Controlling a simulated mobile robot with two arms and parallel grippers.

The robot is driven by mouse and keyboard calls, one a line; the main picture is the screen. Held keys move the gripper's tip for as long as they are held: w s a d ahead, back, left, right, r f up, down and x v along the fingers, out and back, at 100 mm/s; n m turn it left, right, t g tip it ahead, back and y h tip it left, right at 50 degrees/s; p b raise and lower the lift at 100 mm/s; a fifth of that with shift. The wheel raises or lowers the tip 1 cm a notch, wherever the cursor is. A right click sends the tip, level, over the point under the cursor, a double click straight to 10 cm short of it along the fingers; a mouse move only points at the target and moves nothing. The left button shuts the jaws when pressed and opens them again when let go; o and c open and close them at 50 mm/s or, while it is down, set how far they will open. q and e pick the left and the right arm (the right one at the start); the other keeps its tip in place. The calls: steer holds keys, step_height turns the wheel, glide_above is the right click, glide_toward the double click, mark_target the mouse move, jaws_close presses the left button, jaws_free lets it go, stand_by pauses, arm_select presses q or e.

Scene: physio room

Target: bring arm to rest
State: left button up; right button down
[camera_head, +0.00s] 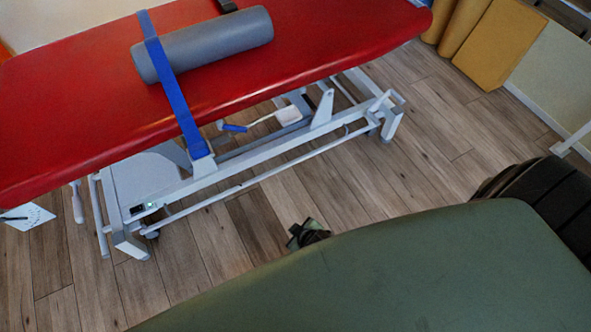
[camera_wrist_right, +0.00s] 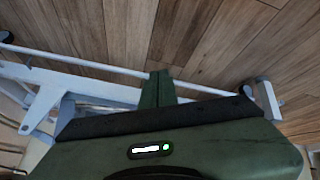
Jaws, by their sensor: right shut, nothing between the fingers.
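My right gripper (camera_wrist_right: 158,88) shows in the right wrist view with its two green fingers together and nothing between them. It hangs over the wooden floor beside the white frame of the treatment table. In the head view a small dark green part (camera_head: 307,234), most likely the tip of this gripper, shows past the edge of a large green surface that seems to be my own body. The rest of the right arm is mostly hidden there. My left gripper is in neither view.
A red treatment table (camera_head: 310,40) spans the upper left. A grey roll (camera_head: 215,45) lies on it under a blue strap (camera_head: 172,85). Its white wheeled frame (camera_head: 240,185) stands near the gripper. Yellow pads (camera_head: 495,45) stand at upper right. Wooden floor (camera_head: 420,150) between is clear.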

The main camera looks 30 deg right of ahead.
stand_by(0.4)
